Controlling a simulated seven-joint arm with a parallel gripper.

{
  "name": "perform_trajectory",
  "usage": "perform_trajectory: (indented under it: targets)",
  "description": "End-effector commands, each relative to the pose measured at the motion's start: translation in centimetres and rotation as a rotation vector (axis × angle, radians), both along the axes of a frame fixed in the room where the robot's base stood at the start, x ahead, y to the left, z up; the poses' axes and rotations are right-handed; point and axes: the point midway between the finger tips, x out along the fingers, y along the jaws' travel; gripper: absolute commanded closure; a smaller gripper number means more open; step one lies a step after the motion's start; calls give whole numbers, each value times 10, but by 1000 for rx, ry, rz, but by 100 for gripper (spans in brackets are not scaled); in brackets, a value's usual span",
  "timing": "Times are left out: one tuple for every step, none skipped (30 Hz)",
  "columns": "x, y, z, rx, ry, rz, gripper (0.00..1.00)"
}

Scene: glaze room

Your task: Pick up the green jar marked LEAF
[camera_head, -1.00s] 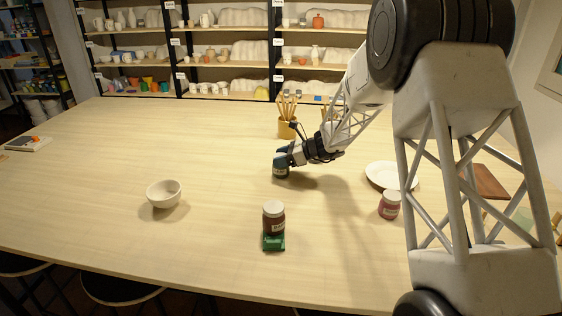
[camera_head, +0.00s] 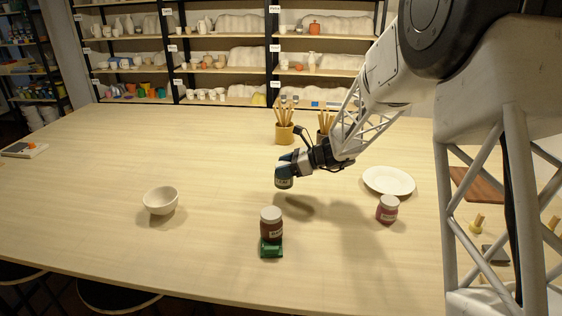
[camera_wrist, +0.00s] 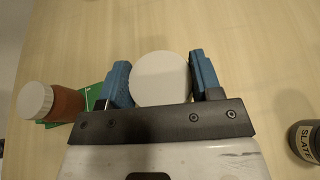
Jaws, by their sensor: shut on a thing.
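My gripper (camera_head: 286,163) is shut on a dark jar (camera_head: 284,183) and holds it upright above the table. The jar looks dark green or blue-green, but its label is too small to read. In the wrist view only its round white lid (camera_wrist: 161,78) shows between the blue fingers; its side and label are hidden there. The jar's shadow lies on the table apart from it.
A SLATE jar (camera_wrist: 304,143) shows in the wrist view. Brush pots (camera_head: 284,134) stand behind.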

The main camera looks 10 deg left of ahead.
Motion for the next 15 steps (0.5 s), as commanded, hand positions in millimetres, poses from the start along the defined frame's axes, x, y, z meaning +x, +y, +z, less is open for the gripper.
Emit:
perform_trajectory:
  targets:
    - [-8,-3,2,0,-1,-1,73]
    - [-12,-5,3,0,-1,-1,73]
    - [-18,-7,3,0,-1,-1,73]
    - [-22,-8,4,0,-1,-1,73]
    - [-26,-10,4,0,-1,-1,73]
    - [-31,-12,4,0,0,-1,73]
    - [-35,-13,4,0,0,-1,73]
    - [-38,-14,5,0,0,-1,73]
    - [-43,-16,5,0,0,-1,73]
    - [-46,-17,5,0,0,-1,73]
    - [-48,-18,6,0,0,-1,73]
    - [-51,-19,6,0,0,-1,73]
    - [-54,-20,6,0,-1,-1,73]
    - [-56,-20,7,0,-1,-1,73]
    - [-58,-21,7,0,-1,-1,73]
